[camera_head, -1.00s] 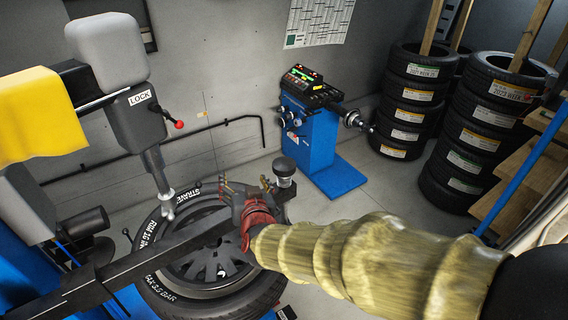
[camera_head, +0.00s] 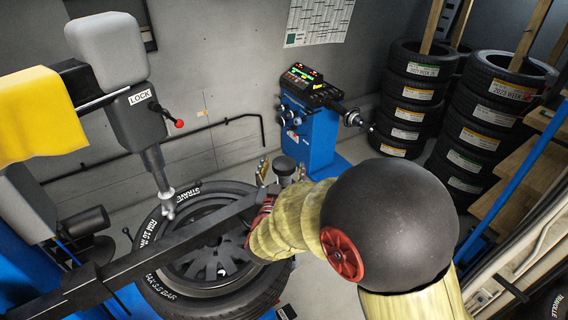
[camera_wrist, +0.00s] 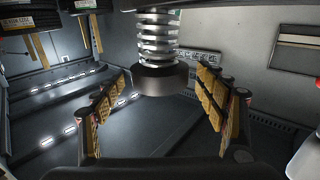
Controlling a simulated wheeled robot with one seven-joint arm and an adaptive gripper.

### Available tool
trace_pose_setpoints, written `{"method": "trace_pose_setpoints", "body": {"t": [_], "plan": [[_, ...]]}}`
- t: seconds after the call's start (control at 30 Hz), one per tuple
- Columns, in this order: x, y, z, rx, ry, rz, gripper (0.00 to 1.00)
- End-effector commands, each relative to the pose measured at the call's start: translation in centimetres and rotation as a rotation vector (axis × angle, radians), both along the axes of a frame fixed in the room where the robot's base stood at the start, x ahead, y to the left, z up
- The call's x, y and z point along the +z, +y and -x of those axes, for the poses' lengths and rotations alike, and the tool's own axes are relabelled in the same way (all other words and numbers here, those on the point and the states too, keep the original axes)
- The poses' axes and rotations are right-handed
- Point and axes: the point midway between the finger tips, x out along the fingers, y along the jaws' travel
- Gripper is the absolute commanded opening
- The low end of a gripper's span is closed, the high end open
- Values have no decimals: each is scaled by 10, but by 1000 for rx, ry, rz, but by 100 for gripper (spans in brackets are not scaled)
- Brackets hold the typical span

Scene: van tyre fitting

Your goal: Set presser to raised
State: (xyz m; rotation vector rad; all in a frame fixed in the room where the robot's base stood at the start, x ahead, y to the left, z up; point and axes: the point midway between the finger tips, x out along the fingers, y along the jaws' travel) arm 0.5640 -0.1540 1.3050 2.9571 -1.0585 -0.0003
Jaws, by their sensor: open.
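The presser arm (camera_head: 165,245) is a long dark bar slanting from lower left up over the wheel (camera_head: 205,290) to its end at my gripper. A dark cylinder (camera_head: 284,166) stands at that end. In the wrist view, a black cylindrical foot (camera_wrist: 160,79) under a pale coil spring (camera_wrist: 158,35) hangs between my fingers. My gripper (camera_head: 281,175) is open, with its fingers (camera_wrist: 163,105) spread on either side of this foot and gaps showing on both sides. My arm hides much of the gripper in the head view.
The tyre changer column carries a LOCK label (camera_head: 139,97) and a red-knobbed lever (camera_head: 180,123). A blue wheel balancer (camera_head: 310,135) stands behind. Stacked tyres (camera_head: 405,105) fill the back right, beside a wooden shelf (camera_head: 515,175). Some floor is clear before the balancer.

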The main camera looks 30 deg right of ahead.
Motion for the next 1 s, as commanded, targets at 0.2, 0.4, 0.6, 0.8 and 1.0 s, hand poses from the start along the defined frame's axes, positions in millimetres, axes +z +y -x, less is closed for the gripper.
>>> {"method": "trace_pose_setpoints", "body": {"t": [0.2,0.4,0.6,0.8,1.0], "plan": [[0,-10,-12,0,1,-1,72],[0,-11,-14,1,1,-1,72],[0,-11,-13,1,0,-1,65],[0,-11,-13,1,0,-1,53],[0,-11,-13,1,0,-1,42]]}}
